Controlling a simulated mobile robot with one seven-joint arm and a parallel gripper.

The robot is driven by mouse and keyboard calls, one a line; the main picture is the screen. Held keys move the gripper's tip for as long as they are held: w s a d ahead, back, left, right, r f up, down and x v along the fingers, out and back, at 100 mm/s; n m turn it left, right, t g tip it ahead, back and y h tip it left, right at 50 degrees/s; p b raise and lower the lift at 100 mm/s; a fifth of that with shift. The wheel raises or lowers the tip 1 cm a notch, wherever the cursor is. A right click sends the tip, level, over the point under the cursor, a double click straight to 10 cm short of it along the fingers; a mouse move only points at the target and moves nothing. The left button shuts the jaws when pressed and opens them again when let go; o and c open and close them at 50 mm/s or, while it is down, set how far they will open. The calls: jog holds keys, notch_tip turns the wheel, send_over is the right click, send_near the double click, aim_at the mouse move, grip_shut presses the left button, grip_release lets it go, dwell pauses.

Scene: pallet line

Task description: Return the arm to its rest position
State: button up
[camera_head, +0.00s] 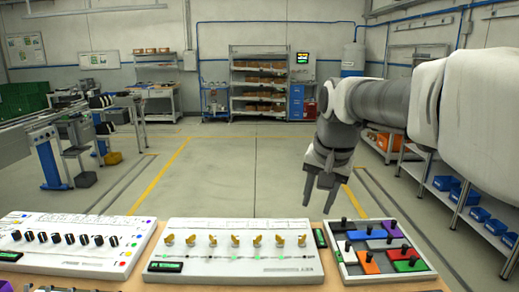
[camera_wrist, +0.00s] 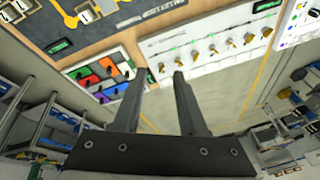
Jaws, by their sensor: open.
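My gripper (camera_head: 320,196) hangs from my arm at the right of the head view, fingers pointing down. It is open and empty, in the air above and beyond the far edge of the bench. In the wrist view the two dark fingers of my gripper (camera_wrist: 160,80) stand apart with nothing between them. The arm is bent and reaches in from the upper right. The fingers touch no object that I can see.
On the bench (camera_head: 158,236) stand a white panel with yellow keys (camera_head: 190,262), a panel with black knobs (camera_head: 60,262) and a tray of coloured blocks (camera_head: 343,268). A shelf with blue bins (camera_head: 410,165) stands at right. The floor (camera_head: 230,175) beyond is clear.

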jog(key=s+d+f+n+t, duration=0.1)
jog(key=s+f+n, duration=0.1)
jog(key=s, duration=0.8)
jog(key=s+d+f+n, duration=0.1)
jog(key=s+f+n, duration=0.2)
jog(key=s, duration=0.8)
jog(key=shift+f+t, duration=0.4)
jog(key=shift+f, duration=0.35)
jog(key=shift+d, duration=0.1)
